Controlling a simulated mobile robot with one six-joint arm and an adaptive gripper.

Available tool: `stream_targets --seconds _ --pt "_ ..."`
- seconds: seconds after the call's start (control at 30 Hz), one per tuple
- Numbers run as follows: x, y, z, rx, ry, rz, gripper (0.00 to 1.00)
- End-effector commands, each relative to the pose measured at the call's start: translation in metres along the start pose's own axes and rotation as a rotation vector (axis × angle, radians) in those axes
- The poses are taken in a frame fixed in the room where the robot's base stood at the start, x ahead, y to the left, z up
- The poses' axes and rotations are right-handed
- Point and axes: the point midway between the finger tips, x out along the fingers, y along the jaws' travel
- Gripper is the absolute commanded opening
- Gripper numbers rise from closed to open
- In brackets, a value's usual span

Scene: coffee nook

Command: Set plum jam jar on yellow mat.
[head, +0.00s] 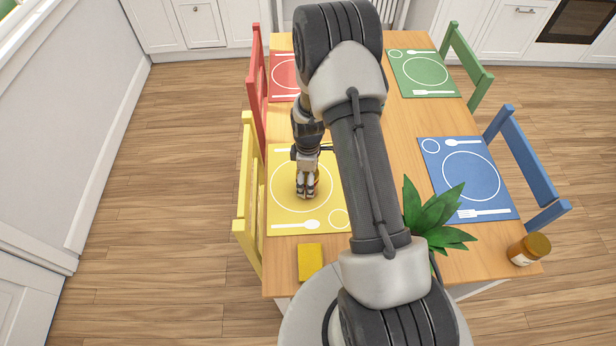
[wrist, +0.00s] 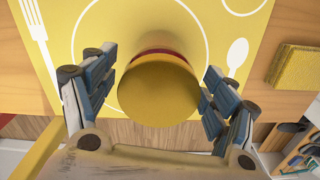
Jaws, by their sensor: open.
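A jar with a yellow lid and a thin dark red band below it (wrist: 158,92) stands on the yellow mat (wrist: 205,22), inside the white plate outline. I take it for the plum jam jar. In the head view only a sliver of it shows beside my gripper (head: 307,192), over the yellow mat (head: 280,222). In the wrist view my gripper (wrist: 160,100) is open, with one finger on each side of the lid. The right finger is very close to the lid; I cannot tell whether it touches. The jar's base is hidden.
A yellow sponge (head: 311,262) lies just in front of the mat. A green plant (head: 435,218) and another jar with an orange-brown lid (head: 528,249) stand to the right.

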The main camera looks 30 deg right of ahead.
Motion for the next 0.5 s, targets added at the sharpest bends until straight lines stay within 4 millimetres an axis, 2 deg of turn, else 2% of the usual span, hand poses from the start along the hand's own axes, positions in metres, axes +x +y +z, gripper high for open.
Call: stream_targets --seconds 0.3,0.5 --pt "-0.07 0.002 -0.001 0.0 0.002 0.006 0.79" --pt "-0.103 0.001 0.0 0.0 0.001 0.004 0.79"
